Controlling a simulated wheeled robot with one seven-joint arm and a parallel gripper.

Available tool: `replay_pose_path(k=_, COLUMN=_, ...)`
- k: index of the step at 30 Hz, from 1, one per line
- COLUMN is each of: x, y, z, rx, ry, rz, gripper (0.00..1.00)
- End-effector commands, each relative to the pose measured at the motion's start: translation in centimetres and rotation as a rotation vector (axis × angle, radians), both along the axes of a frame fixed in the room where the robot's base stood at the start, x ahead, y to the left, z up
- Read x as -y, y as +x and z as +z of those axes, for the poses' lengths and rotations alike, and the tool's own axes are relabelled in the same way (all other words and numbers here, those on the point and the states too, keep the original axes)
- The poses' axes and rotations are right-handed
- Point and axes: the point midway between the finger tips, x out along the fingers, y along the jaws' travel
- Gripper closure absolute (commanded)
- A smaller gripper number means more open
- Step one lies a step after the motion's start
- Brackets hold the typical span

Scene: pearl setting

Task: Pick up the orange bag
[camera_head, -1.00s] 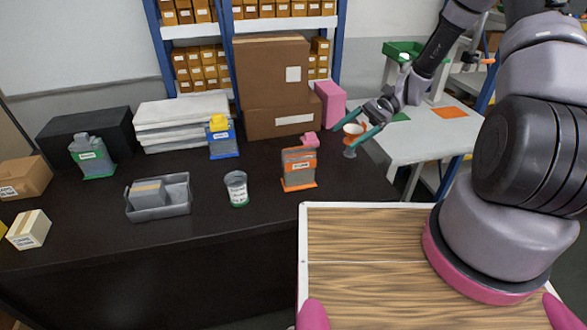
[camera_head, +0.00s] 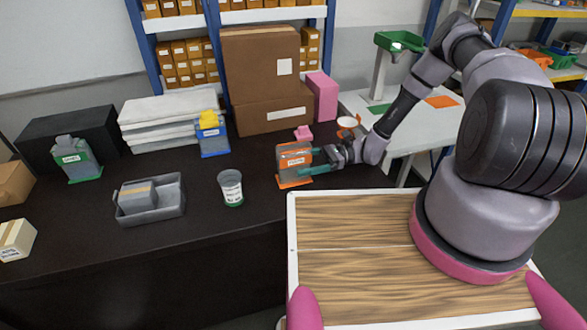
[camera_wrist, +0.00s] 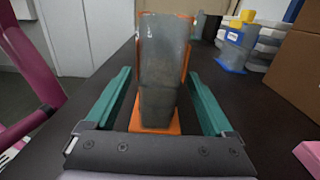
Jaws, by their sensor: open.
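The orange bag (camera_head: 293,160) stands upright on the dark table, grey and translucent with an orange base and edges and a label on its front. In the wrist view the bag (camera_wrist: 163,65) stands ahead, between the two teal fingers. My gripper (camera_head: 314,162) is open at the bag's right side in the head view, its fingers reaching along the bag. In the wrist view my gripper (camera_wrist: 163,92) shows a gap between each finger and the bag. I cannot tell how far the fingertips reach past it.
A small pink object (camera_head: 303,133) stands behind the bag, with cardboard boxes (camera_head: 262,80) and a pink box (camera_head: 322,97) farther back. A labelled cup (camera_head: 231,188) and a grey tray (camera_head: 150,213) are to the left. An orange-and-white funnel-like item (camera_head: 348,123) is behind my arm.

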Motion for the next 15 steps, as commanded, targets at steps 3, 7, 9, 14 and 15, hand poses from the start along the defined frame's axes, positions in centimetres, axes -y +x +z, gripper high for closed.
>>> replay_pose_path(k=3, x=-1.7, y=-0.7, z=0.1, rx=-0.002, ry=0.0, rz=0.002, gripper=0.12)
replay_pose_path(k=7, x=-2.6, y=-0.9, z=0.0, rx=-0.001, ry=-0.001, rz=0.001, gripper=0.12)
replay_pose_path(k=9, x=-2.7, y=-0.9, z=0.0, rx=-0.001, ry=-0.001, rz=0.0, gripper=0.12)
replay_pose_path(k=14, x=-2.7, y=-0.9, z=0.0, rx=0.0, ry=-0.001, rz=0.0, gripper=0.12)
replay_pose_path(k=15, x=-2.7, y=-0.9, z=0.0, rx=0.0, ry=-0.001, rz=0.0, gripper=0.28)
